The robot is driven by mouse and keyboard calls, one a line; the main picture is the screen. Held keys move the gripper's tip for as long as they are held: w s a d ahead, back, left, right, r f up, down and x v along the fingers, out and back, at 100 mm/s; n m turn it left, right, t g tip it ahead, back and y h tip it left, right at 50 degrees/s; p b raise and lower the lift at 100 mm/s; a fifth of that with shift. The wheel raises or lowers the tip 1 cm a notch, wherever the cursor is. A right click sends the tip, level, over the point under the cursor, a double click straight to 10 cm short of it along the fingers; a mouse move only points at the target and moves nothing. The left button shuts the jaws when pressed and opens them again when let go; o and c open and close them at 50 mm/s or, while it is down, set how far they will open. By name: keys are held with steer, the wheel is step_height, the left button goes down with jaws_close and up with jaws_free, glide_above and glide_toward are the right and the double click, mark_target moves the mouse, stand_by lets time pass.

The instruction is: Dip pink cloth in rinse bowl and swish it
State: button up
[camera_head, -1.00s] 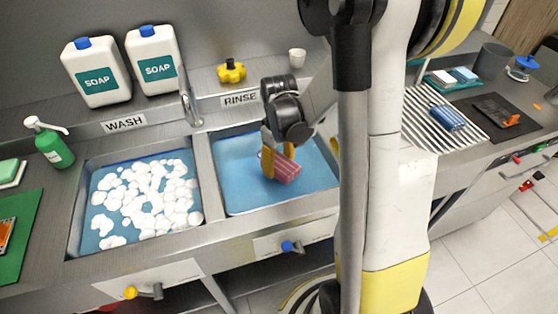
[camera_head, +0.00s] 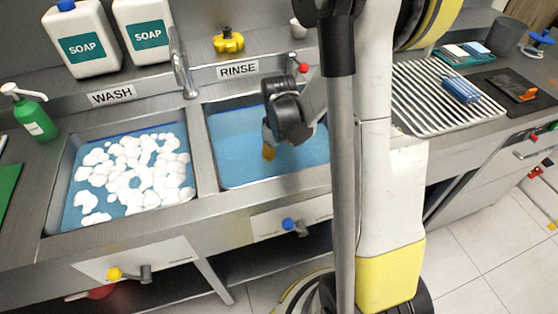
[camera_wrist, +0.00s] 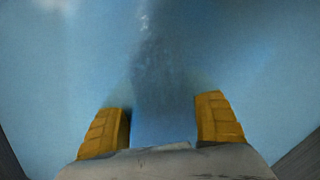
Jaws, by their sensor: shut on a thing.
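The rinse bowl is the right sink basin (camera_head: 232,173), under the RINSE label, filled with blue water. My gripper (camera_head: 268,153) reaches down into it, its yellow fingers partly under the water. In the wrist view my gripper (camera_wrist: 162,112) shows two yellow fingers with a gap between them, and blue water fills the view ahead. The pink cloth does not show in either view now; it is hidden at or below the water. The gripper is shut on it.
The wash basin (camera_head: 60,205) on the left holds white foam. A tap (camera_head: 183,70) stands between the basins. A striped drying rack (camera_head: 425,95) with a blue sponge (camera_head: 460,89) is at right.

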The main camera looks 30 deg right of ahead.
steer(key=shift+s+d, duration=0.15)
steer(key=shift+d, duration=0.4)
steer(key=shift+s+d, duration=0.15)
steer(key=shift+d, duration=0.35)
steer(key=shift+w+a, duration=0.2)
steer(key=shift+a, duration=0.5)
steer(key=shift+w+a, duration=0.2)
steer(key=shift+a, duration=0.5)
steer(key=shift+w+a, duration=0.2)
steer(key=shift+a, duration=0.5)
steer(key=shift+s+d, duration=0.2)
steer(key=shift+d, duration=0.5)
steer(key=shift+s+d, duration=0.2)
steer(key=shift+d, duration=0.55)
steer(key=shift+s+d, duration=0.2)
steer(key=shift+d, duration=0.5)
step_height(320, 180, up, 16)
steer(key=p, duration=1.1)
steer(key=shift+p, duration=0.35)
